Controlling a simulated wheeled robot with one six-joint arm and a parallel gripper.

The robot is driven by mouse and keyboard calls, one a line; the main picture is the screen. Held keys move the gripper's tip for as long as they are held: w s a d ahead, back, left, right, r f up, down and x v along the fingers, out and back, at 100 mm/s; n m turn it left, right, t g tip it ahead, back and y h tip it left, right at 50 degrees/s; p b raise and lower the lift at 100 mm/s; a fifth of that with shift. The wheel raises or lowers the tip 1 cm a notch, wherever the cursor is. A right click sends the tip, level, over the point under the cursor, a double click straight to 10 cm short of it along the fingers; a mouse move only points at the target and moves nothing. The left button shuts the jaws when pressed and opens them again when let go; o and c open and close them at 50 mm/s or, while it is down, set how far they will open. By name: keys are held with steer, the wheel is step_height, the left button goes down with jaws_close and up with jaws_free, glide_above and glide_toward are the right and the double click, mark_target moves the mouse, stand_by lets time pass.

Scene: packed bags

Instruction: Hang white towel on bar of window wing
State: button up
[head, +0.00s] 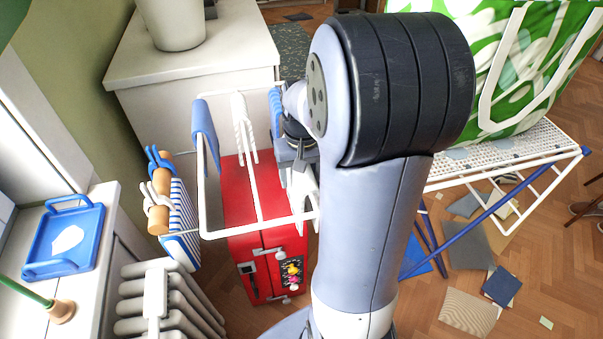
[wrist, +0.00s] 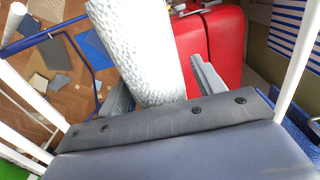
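A white bumpy-textured towel (wrist: 140,50) lies between the two fingers of my gripper (wrist: 165,92) in the wrist view and stretches away from them. The fingers appear to close on its sides. In the head view my gripper (head: 298,165) is partly hidden behind my arm, near the right side of the white wing frame (head: 258,190). A pale piece below it is too covered to identify surely. The wing's white bars surround an open gap. A white cloth (head: 243,128) and a blue towel (head: 205,135) hang on the wing, left of my gripper.
A red suitcase (head: 265,255) stands below the wing; it also shows in the wrist view (wrist: 215,40). A striped blue and white cloth (head: 180,225) hangs at left above a radiator (head: 160,300). A green patterned bag (head: 520,70) stands on a rack at right.

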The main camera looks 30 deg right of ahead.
step_height(320, 180, up, 11)
steer(key=shift+f+p, duration=0.1)
steer(key=shift+p, duration=0.5)
steer(key=shift+f, duration=0.15)
step_height(320, 180, down, 11)
steer(key=shift+f+b, duration=0.1)
steer(key=shift+b, duration=0.6)
steer(key=shift+w+r+p, duration=0.1)
steer(key=shift+r+p, duration=0.5)
steer(key=shift+r, duration=0.75)
